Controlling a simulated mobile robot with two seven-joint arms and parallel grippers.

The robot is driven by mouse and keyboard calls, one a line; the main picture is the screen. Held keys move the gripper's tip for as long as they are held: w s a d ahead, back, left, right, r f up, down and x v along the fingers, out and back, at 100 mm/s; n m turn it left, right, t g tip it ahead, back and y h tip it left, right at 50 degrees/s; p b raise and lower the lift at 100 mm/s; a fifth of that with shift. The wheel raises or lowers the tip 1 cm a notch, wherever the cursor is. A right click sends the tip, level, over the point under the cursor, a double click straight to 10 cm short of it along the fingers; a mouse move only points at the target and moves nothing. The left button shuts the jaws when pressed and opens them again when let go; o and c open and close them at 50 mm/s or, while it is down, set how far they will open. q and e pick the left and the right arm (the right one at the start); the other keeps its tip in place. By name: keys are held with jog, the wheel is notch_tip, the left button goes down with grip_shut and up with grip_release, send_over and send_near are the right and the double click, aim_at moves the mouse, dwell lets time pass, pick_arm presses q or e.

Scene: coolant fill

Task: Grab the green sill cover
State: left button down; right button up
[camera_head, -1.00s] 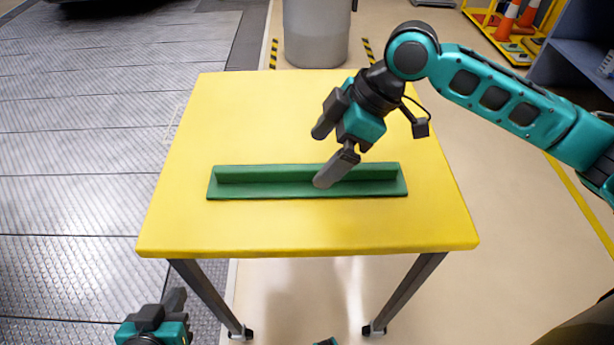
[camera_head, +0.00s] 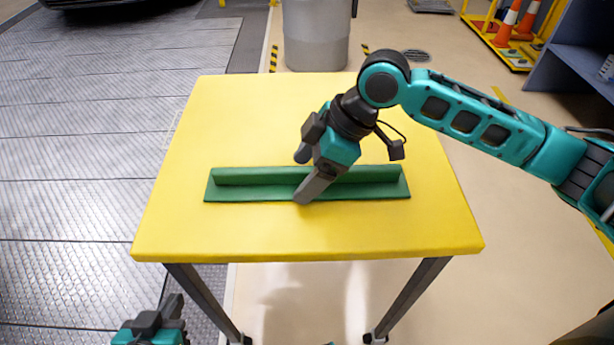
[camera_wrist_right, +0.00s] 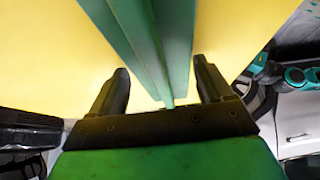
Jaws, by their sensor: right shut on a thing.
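The green sill cover (camera_head: 240,185) is a long strip with a raised upright wall, lying lengthwise across the yellow table. My right gripper (camera_head: 303,178) is at about the middle of the cover, one finger behind the wall and one in front. The cover still appears to rest on the table. My left gripper (camera_head: 174,306) is low at the bottom left, off the table, and its finger opening is unclear.
The yellow table (camera_head: 400,235) is otherwise clear around the cover. A grey bin (camera_head: 316,35) stands behind it. A yellow rack with traffic cones (camera_head: 506,28) and a blue shelf (camera_head: 575,60) are at the back right. Grey floor plates (camera_head: 90,150) lie to the left.

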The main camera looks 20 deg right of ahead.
jog(key=c, duration=0.3)
jog(key=shift+c, duration=0.2)
